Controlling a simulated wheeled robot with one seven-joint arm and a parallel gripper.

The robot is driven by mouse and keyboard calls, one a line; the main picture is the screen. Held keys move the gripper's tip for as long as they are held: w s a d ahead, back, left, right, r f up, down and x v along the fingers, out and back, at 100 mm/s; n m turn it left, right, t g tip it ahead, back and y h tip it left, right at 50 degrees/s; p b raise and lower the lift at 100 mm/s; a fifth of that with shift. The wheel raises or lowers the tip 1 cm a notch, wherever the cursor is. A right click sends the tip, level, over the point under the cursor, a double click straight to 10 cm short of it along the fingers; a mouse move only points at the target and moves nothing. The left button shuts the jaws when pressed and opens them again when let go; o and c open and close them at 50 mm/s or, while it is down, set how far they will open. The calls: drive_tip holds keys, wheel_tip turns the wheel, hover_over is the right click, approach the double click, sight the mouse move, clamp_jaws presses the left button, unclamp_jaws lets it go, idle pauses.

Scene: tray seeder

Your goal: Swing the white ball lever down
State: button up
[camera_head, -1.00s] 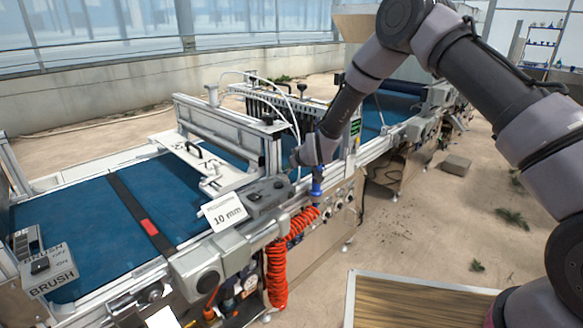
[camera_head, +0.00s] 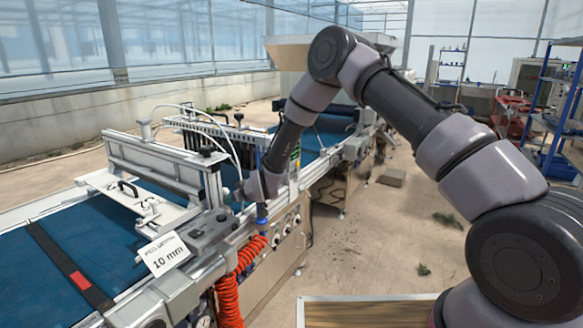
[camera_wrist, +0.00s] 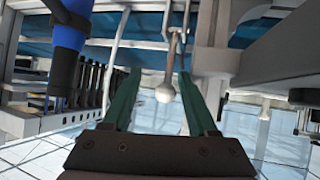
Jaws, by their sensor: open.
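The white ball lever (camera_wrist: 166,91) shows in the wrist view as a thin stalk ending in a pale ball. The ball lies between the two green fingers of my gripper (camera_wrist: 160,74), with gaps on both sides. My gripper is open and holds nothing. In the head view, my wrist reaches down to the near side of the seeder (camera_head: 200,232), just above a blue fitting (camera_head: 262,214). My fingers and the lever cannot be made out there.
A blue cylinder (camera_wrist: 72,35) is at upper left in the wrist view, beside a row of dark pieces. In the head view, a red coiled hose (camera_head: 230,290) hangs below my wrist and a "10 mm" sign (camera_head: 164,254) stands left.

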drive_tip(key=s+d+f+m+t+y, duration=0.1)
drive_tip(key=s+d+f+t+y, duration=0.35)
drive_tip(key=s+d, duration=0.6)
drive_tip(key=w+d+r+g+h, duration=0.1)
drive_tip(key=w+d+r+h, duration=0.1)
drive_tip(key=w+d+r, duration=0.3)
drive_tip(key=w+d+r+m+g+h, duration=0.1)
drive_tip(key=w+d+r, duration=0.4)
drive_tip(key=d+r, duration=0.5)
drive_tip(key=shift+w+d+r+m+g+h, duration=0.4)
drive_tip(key=shift+r+h, duration=0.85)
drive_tip(key=shift+r, duration=0.9)
